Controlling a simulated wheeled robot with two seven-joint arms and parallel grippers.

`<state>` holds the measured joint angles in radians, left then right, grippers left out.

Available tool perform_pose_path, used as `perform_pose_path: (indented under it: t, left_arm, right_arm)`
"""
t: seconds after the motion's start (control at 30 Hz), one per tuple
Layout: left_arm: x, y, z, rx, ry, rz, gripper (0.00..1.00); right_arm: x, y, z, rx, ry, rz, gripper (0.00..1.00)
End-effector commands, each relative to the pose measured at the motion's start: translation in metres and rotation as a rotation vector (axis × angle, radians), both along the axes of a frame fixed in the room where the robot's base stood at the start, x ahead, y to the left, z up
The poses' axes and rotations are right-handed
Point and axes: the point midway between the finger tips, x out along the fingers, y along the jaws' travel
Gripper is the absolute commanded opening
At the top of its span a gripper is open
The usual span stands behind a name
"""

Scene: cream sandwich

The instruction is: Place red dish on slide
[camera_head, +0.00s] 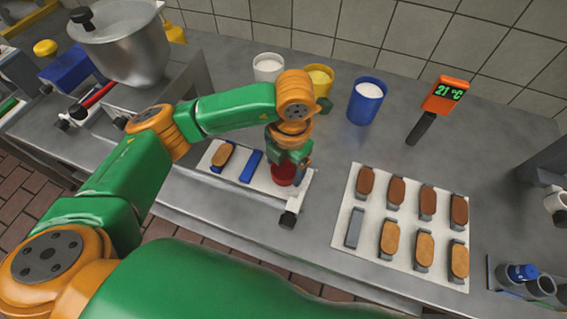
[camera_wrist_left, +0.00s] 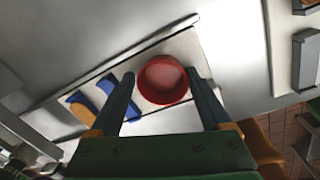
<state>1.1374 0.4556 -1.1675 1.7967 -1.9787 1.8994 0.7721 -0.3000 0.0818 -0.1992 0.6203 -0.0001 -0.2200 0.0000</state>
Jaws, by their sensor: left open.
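The red dish (camera_head: 283,176) sits on the right part of the white slide (camera_head: 263,184), beside a blue holder (camera_head: 251,166). In the left wrist view the dish (camera_wrist_left: 164,80) appears round and upright, with the white slide (camera_wrist_left: 182,46) under it. My left gripper (camera_head: 287,160) points down over the dish and partly hides it in the head view. In the left wrist view its two fingers (camera_wrist_left: 161,76) are open, one on each side of the dish. Whether the fingers touch the dish is hard to tell. My right gripper is not in view.
A brown sandwich piece (camera_head: 222,156) lies on the slide's left end. A white tray (camera_head: 343,262) with several brown pieces stands to the right. A blue cup (camera_head: 366,101), yellow cup (camera_head: 321,80) and white cup (camera_head: 268,67) stand behind. An orange thermometer (camera_head: 446,95) stands back right.

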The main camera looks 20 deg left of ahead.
Motion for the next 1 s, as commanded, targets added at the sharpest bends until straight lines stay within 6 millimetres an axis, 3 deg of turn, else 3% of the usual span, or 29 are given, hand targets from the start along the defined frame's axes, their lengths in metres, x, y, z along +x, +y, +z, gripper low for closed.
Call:
perform_pose_path:
  t: [0.37,0.47,0.73,0.83,1.0]
  left_arm:
    - [-0.003,-0.002,0.005,-0.002,0.009,-0.006,0.99]
    - [-0.002,-0.003,0.022,-0.003,0.004,-0.006,0.99]
    - [-0.003,-0.007,0.097,0.000,-0.001,-0.003,0.99]
    - [-0.004,-0.008,0.113,0.000,0.001,-0.001,0.99]
    - [-0.005,-0.009,0.123,-0.001,0.004,-0.002,0.99]
  right_arm:
    - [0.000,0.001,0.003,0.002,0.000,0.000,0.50]
    - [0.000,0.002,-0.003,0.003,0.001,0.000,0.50]
    - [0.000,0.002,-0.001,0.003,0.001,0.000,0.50]
    - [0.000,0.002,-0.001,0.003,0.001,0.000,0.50]
    - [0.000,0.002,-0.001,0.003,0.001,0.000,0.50]
